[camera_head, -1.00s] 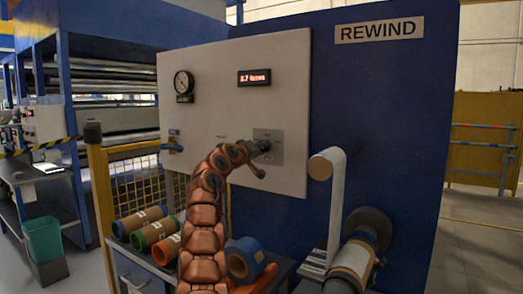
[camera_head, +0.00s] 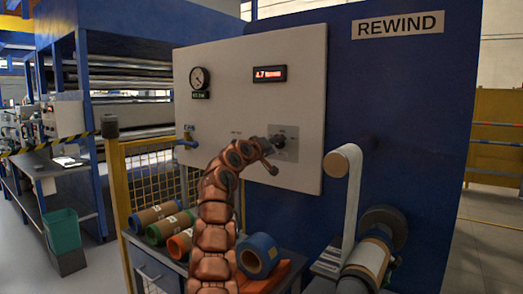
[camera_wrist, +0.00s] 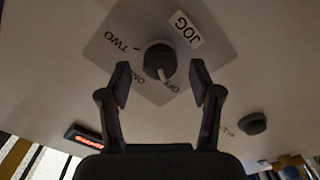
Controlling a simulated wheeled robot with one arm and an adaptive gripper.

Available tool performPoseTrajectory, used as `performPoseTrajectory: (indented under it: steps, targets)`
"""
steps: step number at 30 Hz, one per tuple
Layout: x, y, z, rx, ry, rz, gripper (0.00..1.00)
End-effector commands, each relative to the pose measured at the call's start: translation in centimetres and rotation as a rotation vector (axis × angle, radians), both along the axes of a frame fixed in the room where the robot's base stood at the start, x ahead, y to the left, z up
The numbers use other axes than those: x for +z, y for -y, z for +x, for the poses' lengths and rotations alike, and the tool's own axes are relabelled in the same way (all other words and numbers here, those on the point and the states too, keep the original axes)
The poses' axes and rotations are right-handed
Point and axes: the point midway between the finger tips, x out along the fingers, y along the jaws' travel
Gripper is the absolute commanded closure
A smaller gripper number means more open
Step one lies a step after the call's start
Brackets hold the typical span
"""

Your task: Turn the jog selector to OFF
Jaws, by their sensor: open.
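The jog selector is a round dark knob (camera_wrist: 159,61) on a grey plate (camera_wrist: 118,47), tilted and upside down in the wrist view, with JOG, TWO, ONE and OFF labels. Its white pointer line lies between ONE and OFF, closer to OFF (camera_wrist: 176,87). My gripper (camera_wrist: 160,72) is open, with one fingertip on each side of the knob in the picture. No contact shows, and I cannot tell the depth gap. In the head view my gripper (camera_head: 268,157) is close to the selector plate (camera_head: 291,152) and partly hides the knob.
The white panel (camera_head: 230,110) also carries a gauge (camera_head: 199,78), a red display (camera_head: 269,74) and a blue valve (camera_head: 187,142). A second dark knob (camera_wrist: 253,123) shows in the wrist view. Film rolls (camera_head: 258,256) lie below my arm; a roller (camera_head: 343,161) stands at right.

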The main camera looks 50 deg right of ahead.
Motion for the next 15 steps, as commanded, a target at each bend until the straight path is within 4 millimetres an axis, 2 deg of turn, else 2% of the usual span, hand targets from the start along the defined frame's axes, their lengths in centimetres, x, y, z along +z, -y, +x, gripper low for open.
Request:
performPoseTrajectory:
  steps: [15]
  targets:
    - [-0.1,-4.5,0.0,0.002,-0.003,-0.002,0.36]
